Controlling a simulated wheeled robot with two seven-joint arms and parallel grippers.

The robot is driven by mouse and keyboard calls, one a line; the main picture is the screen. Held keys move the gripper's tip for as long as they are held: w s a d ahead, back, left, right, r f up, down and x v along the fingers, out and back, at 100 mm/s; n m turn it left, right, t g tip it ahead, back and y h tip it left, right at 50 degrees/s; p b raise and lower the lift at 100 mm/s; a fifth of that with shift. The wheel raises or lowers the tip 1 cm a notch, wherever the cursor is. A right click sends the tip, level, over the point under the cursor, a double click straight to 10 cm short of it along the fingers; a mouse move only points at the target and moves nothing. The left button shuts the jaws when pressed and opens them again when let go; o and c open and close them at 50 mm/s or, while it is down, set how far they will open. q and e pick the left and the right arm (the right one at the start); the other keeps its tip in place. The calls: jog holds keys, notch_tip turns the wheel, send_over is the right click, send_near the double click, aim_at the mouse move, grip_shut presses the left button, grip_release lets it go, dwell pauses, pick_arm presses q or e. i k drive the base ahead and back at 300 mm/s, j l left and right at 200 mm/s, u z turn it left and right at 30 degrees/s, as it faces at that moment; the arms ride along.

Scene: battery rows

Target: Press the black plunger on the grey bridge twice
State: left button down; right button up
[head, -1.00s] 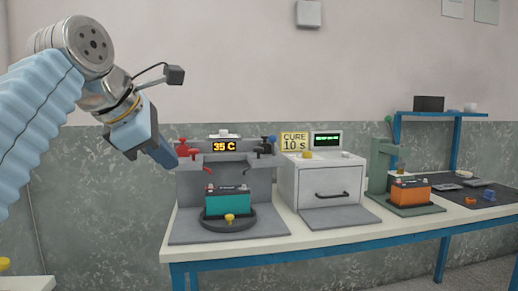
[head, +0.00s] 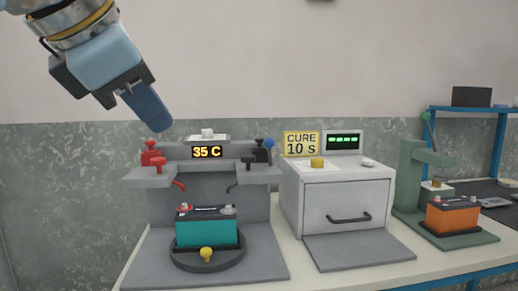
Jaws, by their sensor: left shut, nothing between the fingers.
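The grey bridge (head: 168,210) stands on the bench with an amber 35 C display on its crossbar. A matching red plunger (head: 158,162) is on the left arm. A teal battery (head: 208,230) sits under the bridge on a dark round turntable (head: 208,258). My left gripper (head: 158,124) is shut and empty, pointing down, and appears above the bridge's left arm in the picture, left of the black plunger. My right gripper is out of view.
To the right stands a white cure oven (head: 345,190) with a drawer handle, a yellow button (head: 317,162) and a CURE 10 s sign (head: 301,144). Farther right, a green press (head: 409,175) has an orange battery (head: 452,215) in front. The wall space above the bridge is clear.

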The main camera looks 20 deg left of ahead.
aim_at(248, 159)
jog(key=i+j, duration=0.1)
jog(key=i, duration=0.45)
jog(key=i+j, duration=0.1)
jog(key=i, duration=0.4)
jog(key=k, duration=0.4)
